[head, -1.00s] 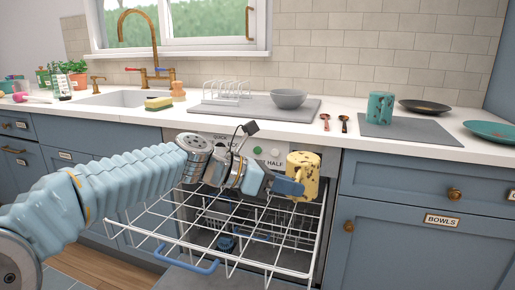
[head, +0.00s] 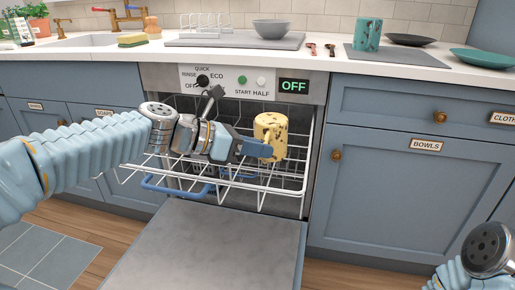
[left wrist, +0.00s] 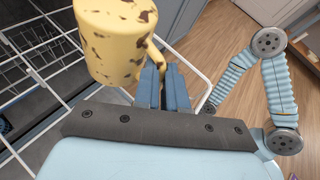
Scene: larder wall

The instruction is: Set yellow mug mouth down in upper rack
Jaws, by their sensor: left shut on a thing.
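The yellow mug (head: 268,128) with brown spots is held over the right part of the white upper rack (head: 232,184) in the dishwasher. My left gripper (head: 256,148) is shut on it from the left. In the left wrist view, the blue fingers (left wrist: 166,85) of that gripper close at the handle of the mug (left wrist: 112,40). The mug's axis is about vertical; I cannot tell surely which end is the mouth. Whether it touches the rack wires is unclear. My right gripper is out of view; only part of that arm shows at lower right.
The rack is pulled out over the open dishwasher door (head: 215,245). The control panel (head: 235,82) and counter edge are just above the mug. A grey bowl (head: 271,29), a teal mug (head: 367,34) and plates (head: 490,60) stand on the counter.

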